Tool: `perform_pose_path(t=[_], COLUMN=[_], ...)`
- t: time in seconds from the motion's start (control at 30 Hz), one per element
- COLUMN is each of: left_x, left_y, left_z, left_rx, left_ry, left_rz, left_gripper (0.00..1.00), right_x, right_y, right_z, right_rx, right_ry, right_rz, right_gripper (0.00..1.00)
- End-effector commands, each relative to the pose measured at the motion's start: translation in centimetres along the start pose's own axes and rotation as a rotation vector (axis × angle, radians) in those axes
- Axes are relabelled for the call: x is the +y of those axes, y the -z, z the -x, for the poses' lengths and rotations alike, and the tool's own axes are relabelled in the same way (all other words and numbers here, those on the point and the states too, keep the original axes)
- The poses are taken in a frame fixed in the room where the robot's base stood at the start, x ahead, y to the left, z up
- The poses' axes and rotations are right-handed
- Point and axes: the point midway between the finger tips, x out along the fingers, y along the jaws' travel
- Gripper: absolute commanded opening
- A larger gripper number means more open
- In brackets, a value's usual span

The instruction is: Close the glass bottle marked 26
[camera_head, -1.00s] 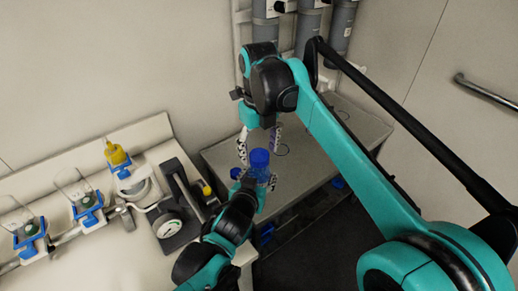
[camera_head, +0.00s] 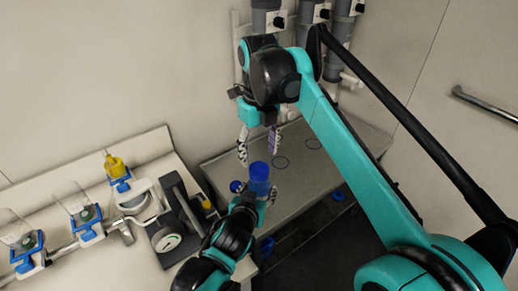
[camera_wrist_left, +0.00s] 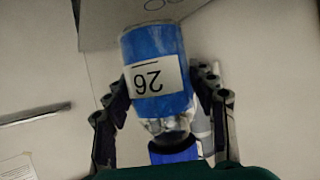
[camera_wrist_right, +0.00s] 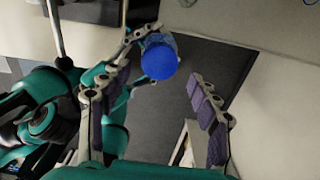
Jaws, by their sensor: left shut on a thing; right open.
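The glass bottle (camera_wrist_left: 155,45) is blue with a white label marked 26, upside down in the left wrist view. My left gripper (camera_wrist_left: 165,88) is shut on it and holds it by the body; in the head view the bottle (camera_head: 259,178) is partly hidden by that hand. A blue cap (camera_wrist_left: 175,152) shows at the neck end, and its round blue top (camera_wrist_right: 158,62) faces the right wrist camera. I cannot tell how tightly it sits. My right gripper (camera_head: 259,156) is open above the bottle, its fingers apart on either side of the cap in the picture, not touching it.
A grey table (camera_head: 310,175) with drawn circles lies behind and below the hands. A small blue object (camera_head: 236,186) is beside the bottle. A balance-like device (camera_head: 168,242) and a yellow-topped bottle (camera_head: 115,165) on a shelf stand left. Grey cylinders (camera_head: 303,25) hang on the back wall.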

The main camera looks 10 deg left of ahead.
Motion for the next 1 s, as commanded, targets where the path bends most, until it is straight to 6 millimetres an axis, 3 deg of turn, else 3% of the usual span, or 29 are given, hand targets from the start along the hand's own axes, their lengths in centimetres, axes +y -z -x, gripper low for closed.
perform_pose_path(t=[0.17, 0.27, 1.0], left_x=[0.0, 0.0, 0.0], left_y=[0.1, 0.1, 0.1], left_z=[0.0, 0.0, 0.0], left_rx=[0.001, 0.001, 0.001], left_ry=[0.000, 0.000, 0.000], left_rz=[0.000, 0.000, 0.000], left_gripper=[0.00, 0.00, 0.00], right_x=[0.0, 0.0, 0.0], right_y=[0.0, 0.0, 0.0], right_z=[0.2, 0.3, 1.4], right_rx=[0.000, 0.000, 0.000], right_ry=[0.000, 0.000, -0.001], right_rz=[0.239, 0.467, 2.293], right_gripper=[0.62, 0.62, 0.62])
